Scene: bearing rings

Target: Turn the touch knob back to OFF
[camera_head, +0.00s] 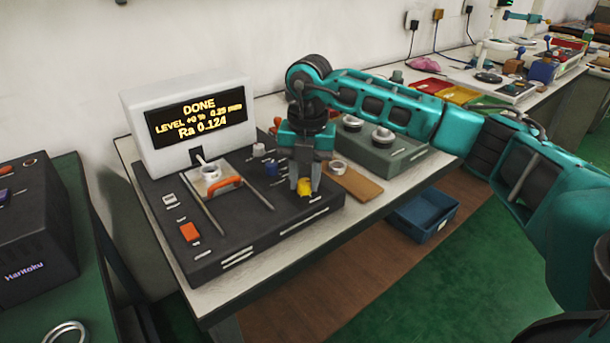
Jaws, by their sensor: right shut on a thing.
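The yellow touch knob (304,187) sits at the right front of the dark instrument base (250,240). My right gripper (304,184) points down over it, with its fingers on either side, shut on the knob. The fingers hide part of the knob, and its OFF mark cannot be read. My left gripper does not show.
A ring sits by an orange lever (224,186) between two rails. A blue knob (271,167) stands left of my gripper. A wooden board (358,187) with a ring and a grey block (380,158) lie to the right. A blue bin (424,214) is below.

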